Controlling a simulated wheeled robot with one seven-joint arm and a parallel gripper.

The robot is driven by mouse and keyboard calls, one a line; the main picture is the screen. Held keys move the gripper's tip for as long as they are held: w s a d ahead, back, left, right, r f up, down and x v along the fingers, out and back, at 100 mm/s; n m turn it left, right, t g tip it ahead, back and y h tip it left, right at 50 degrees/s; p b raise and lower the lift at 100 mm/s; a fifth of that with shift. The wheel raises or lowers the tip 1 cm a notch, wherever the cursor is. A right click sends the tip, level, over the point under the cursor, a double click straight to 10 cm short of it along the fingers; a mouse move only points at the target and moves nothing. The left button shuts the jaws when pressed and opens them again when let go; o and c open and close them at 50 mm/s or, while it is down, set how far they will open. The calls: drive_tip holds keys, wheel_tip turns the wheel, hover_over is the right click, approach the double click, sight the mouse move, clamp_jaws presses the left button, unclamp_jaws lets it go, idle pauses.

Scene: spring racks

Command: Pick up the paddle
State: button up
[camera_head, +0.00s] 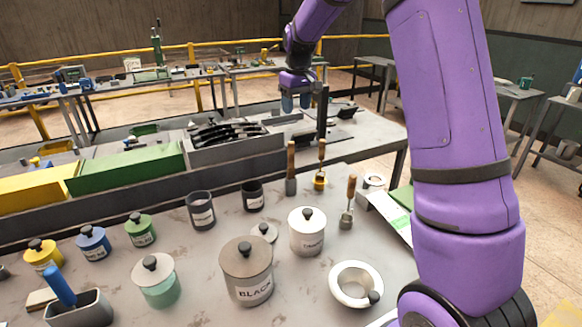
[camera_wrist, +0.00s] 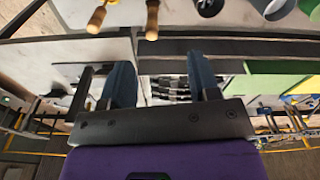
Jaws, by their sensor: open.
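Several wooden-handled tools stand or lie at the right of the bench. The left one (camera_head: 291,165) has a dark lower end, one beside it has a yellow lower end (camera_head: 320,180), and the front one has a metal lower end (camera_head: 346,218). I cannot tell for sure which is the paddle; the left one looks most like it. Two wooden handles show at the top of the wrist view, one at left (camera_wrist: 97,18) and one nearer the middle (camera_wrist: 152,18). My gripper (camera_head: 296,104) is open and empty, above and behind the tools. Its blue fingers (camera_wrist: 159,65) stand apart.
Lidded canisters, including a grey one labelled BLACK (camera_head: 247,275) and a white one (camera_head: 307,235), fill the front bench. A white mortar (camera_head: 356,285) stands front right. A green bin (camera_head: 127,170) and a tray of black-handled items (camera_head: 235,150) are behind.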

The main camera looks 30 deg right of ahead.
approach(291, 150)
drive_tip(key=shift+w+d+n+g, duration=0.3)
drive_tip(key=shift+w+d+g, duration=0.1)
drive_tip(key=shift+w+d, duration=0.25)
wheel_tip(291, 150, down, 6)
drive_tip(key=shift+w+a+r, duration=0.1)
drive_tip(key=shift+w, duration=0.05)
drive_tip(key=shift+w+a+f, duration=0.1)
drive_tip(key=shift+a+f, duration=0.05)
drive_tip(key=shift+f, duration=1.15)
drive_tip(key=shift+w+a+f, duration=0.1)
drive_tip(key=shift+a+f, duration=0.1)
drive_tip(key=shift+f, duration=1.15)
drive_tip(key=c, duration=1)
drive_tip(key=shift+r, duration=0.15)
